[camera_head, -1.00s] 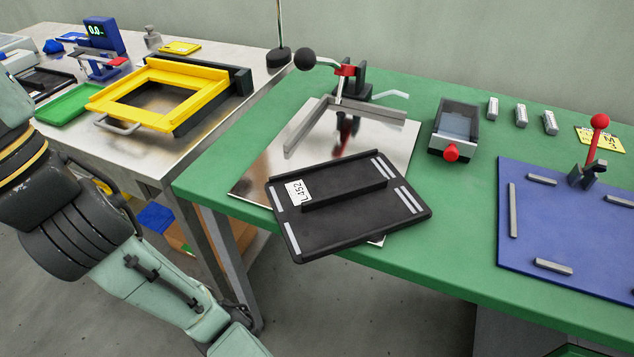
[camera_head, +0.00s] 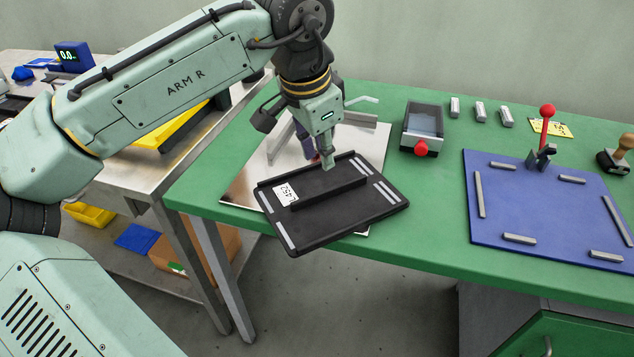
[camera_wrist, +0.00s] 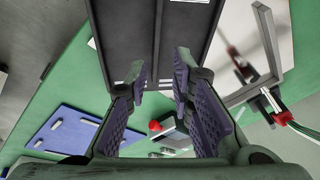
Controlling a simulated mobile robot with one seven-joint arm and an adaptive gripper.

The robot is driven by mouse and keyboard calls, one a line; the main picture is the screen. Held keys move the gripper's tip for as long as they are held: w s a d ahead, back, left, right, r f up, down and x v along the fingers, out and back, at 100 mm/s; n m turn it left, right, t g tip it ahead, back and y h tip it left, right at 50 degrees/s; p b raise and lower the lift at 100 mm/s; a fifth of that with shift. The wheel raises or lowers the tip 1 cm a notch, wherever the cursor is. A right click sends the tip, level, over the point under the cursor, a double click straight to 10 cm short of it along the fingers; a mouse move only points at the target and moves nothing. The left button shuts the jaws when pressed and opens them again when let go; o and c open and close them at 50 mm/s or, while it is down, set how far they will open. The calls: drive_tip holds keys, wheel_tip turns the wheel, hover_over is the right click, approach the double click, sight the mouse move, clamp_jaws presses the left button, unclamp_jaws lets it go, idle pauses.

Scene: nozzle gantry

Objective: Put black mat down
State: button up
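The black mat (camera_head: 325,222) is a flat dark board with a raised bar along its middle, pale strips and a white label reading L452. It rests askew on the metal plate (camera_head: 238,187) of the green table, its near corner jutting past the front edge. My gripper (camera_head: 318,160) is over the mat's far edge, close to the raised bar. In the wrist view my gripper (camera_wrist: 160,76) has its fingers apart, with the mat (camera_wrist: 130,30) ahead of them and the bar lined up with the gap. I see no grip on the mat; whether a fingertip touches it is unclear.
A clamp fixture stands behind the mat, partly hidden by my arm. To the right are a grey box with a red knob (camera_head: 421,149), several small metal blocks and a blue board (camera_head: 545,205) with a red-knobbed lever. A metal table (camera_head: 140,180) adjoins at left.

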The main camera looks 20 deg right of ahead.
sight(330, 188)
drive_tip(key=p+x, duration=0.2)
drive_tip(key=x, duration=0.8)
drive_tip(key=shift+s+d+f, duration=0.15)
drive_tip(key=shift+d+f, duration=0.05)
drive_tip(key=shift+f, duration=0.1)
drive_tip(key=shift+c, duration=0.6)
clamp_jaws()
drive_tip(key=shift+r, duration=0.1)
